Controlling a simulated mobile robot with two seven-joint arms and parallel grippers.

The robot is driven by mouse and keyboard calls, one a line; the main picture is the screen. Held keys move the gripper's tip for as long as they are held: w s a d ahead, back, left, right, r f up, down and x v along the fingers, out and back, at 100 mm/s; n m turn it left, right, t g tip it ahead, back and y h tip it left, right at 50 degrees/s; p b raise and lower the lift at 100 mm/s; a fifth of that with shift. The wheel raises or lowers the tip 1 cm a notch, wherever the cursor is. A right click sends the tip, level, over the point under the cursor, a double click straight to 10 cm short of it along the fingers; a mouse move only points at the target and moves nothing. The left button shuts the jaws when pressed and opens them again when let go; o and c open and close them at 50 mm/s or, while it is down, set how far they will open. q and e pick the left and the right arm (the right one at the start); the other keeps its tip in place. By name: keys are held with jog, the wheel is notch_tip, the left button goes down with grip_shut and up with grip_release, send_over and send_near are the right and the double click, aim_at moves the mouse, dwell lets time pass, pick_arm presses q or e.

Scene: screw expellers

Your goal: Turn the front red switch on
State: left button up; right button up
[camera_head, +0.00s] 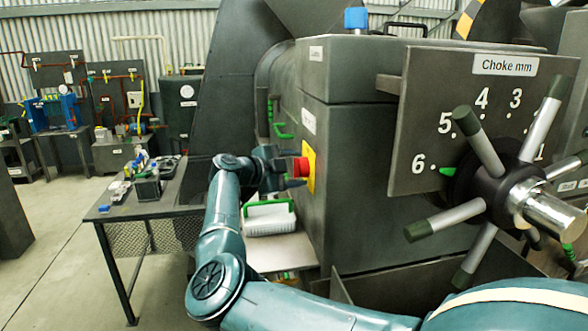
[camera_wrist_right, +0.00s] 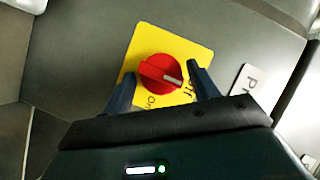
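The red switch (camera_head: 301,167) is a round knob on a yellow plate (camera_head: 310,160) on the grey machine's side. In the right wrist view the red switch (camera_wrist_right: 158,72) has a pale mark pointing right, toward the "Off" lettering on the yellow plate (camera_wrist_right: 140,45). The "On" lettering is lower, near the gripper. My right gripper (camera_head: 284,167) faces the switch. In the right wrist view my right gripper (camera_wrist_right: 161,72) is open, one finger on each side of the knob, with gaps visible. Contact cannot be told. My left gripper is out of view.
The choke wheel (camera_head: 490,180) with several spokes stands out at the right. A table (camera_head: 170,208) with small parts is left of my right arm. A white container with a green handle (camera_head: 269,217) sits below the switch. Open floor (camera_head: 60,250) lies left.

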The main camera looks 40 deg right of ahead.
jog(key=c, duration=0.7)
jog(key=shift+f, duration=0.1)
